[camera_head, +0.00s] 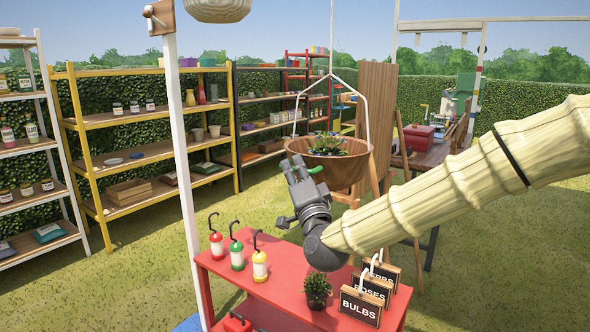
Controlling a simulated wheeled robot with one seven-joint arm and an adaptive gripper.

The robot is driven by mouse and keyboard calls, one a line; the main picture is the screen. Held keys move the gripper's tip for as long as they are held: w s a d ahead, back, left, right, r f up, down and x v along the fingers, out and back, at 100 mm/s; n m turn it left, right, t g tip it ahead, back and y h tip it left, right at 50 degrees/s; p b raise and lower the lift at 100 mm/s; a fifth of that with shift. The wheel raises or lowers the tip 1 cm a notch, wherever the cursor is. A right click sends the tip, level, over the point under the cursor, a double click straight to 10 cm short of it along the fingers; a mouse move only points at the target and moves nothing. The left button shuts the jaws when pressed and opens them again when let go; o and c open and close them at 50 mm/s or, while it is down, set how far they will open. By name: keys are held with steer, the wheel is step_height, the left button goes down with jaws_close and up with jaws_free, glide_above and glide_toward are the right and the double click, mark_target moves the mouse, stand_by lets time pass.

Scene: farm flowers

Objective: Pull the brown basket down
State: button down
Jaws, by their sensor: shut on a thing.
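The brown basket (350,171) hangs from white wires in the head view, left of my arm, with a leafy plant and blue flowers (330,146) in it. My gripper (296,163) reaches up to the left side of the basket and is shut on it near the rim. The gripper covers part of the basket's left side, so the exact contact is hidden. A small green piece shows beside the fingers; I cannot tell what it belongs to.
A red table (225,267) below holds several lanterns (237,254), a small potted plant (317,289) and label signs (362,305). A white post (183,150) stands to the left. Shelves (150,150) line the hedge. A wooden table with a red box (418,137) is behind.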

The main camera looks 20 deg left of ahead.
steer(key=c, duration=1.5)
jaws_free()
steer(key=v, duration=1.2)
steer(key=shift+d+r, duration=0.1)
